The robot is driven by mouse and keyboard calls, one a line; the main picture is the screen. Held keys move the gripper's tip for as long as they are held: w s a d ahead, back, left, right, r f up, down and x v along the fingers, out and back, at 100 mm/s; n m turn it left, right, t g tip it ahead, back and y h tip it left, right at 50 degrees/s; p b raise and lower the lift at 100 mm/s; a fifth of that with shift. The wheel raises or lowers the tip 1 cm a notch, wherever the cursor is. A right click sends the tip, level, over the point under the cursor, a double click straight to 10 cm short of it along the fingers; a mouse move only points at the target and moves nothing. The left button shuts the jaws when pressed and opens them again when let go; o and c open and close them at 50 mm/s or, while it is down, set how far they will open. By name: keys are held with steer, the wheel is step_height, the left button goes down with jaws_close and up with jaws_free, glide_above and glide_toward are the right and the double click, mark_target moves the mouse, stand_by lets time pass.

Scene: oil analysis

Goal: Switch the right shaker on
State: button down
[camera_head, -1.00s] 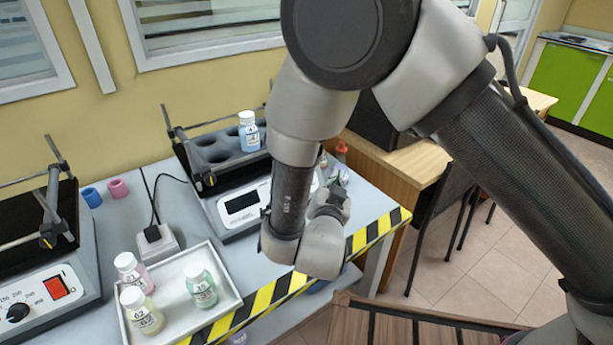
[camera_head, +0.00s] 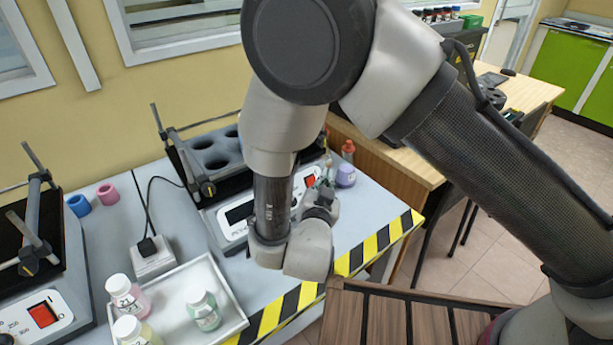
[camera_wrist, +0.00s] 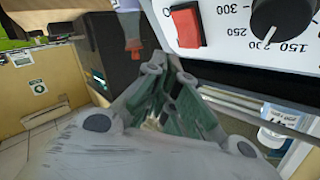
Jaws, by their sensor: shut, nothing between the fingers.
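The right shaker (camera_head: 232,218) stands on the grey bench, with a dark rack of round wells on top. Its red switch (camera_head: 309,181) shows just beyond my gripper (camera_head: 320,196) in the head view. In the wrist view the red switch (camera_wrist: 187,27) and the black knob (camera_wrist: 280,18) sit on the white front panel at the top. My gripper (camera_wrist: 176,82) is shut and empty, with its fingertips just below the panel edge and close to the switch. I cannot tell whether they touch the shaker. My arm hides part of the panel and rack in the head view.
A white tray (camera_head: 232,309) with several bottles lies at the front. The left shaker (camera_head: 70,275) stands at the left edge. A purple bottle with a red cap (camera_head: 346,172) stands right of the right shaker. A wooden slatted surface (camera_head: 385,318) is below right.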

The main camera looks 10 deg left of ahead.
steer(key=shift+w+a+f, duration=0.2)
steer(key=shift+w+a, duration=0.1)
steer(key=shift+w, duration=0.05)
stand_by(1.2)
steer(key=shift+w+a+f, duration=0.15)
steer(key=shift+w+a, duration=0.1)
steer(key=shift+a, duration=0.05)
